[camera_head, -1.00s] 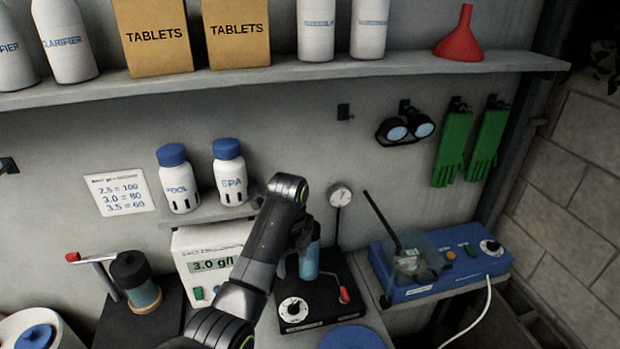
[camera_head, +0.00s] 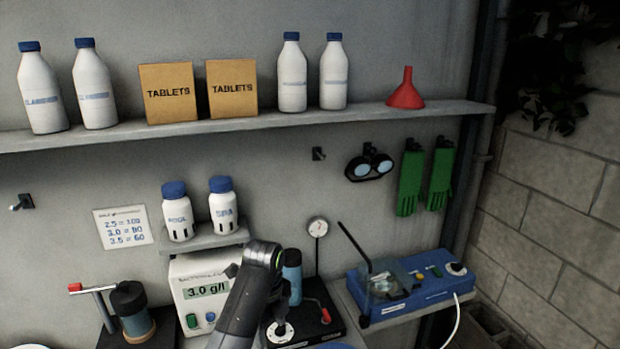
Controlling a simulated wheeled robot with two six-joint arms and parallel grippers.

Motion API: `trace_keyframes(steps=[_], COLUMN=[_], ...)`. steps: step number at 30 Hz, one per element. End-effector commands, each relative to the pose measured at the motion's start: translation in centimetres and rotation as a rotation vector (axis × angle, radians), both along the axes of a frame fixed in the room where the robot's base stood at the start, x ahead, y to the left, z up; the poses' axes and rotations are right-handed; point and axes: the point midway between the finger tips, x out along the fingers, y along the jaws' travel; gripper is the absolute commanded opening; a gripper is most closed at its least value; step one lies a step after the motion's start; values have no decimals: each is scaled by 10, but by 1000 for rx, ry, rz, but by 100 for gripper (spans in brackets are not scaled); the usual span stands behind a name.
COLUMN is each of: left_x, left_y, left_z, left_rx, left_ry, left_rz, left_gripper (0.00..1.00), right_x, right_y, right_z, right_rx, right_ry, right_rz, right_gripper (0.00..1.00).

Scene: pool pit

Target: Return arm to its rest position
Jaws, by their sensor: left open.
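My left arm (camera_head: 245,305) comes up from the bottom edge in the head view, in front of the white meter (camera_head: 187,277) reading 3.0 g/l. Its rounded wrist joint is near the meter's right side. My right gripper is not in view.
Two bottles stand on a small shelf (camera_head: 205,240) above the meter. A pump-like device (camera_head: 132,309) is at the left and a blue unit (camera_head: 412,289) at the right. Goggles (camera_head: 369,165) and green gloves (camera_head: 411,180) hang under the long shelf (camera_head: 250,123).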

Motion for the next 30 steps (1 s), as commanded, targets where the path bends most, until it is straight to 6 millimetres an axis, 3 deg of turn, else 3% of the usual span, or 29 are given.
trace_keyframes(steps=[11,17,24,30], left_x=[-26,-54,-124,-198], left_y=[34,61,114,156], left_z=[-43,-73,-117,-135], left_rx=[-30,-50,-81,-112], left_ry=[-28,-53,-109,-173], left_rz=[267,490,929,1313], left_gripper=[60,60,60,60], right_x=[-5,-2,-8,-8], right_y=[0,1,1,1], right_z=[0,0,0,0], right_rx=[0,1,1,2], right_ry=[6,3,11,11], right_rz=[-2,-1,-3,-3], right_gripper=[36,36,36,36])
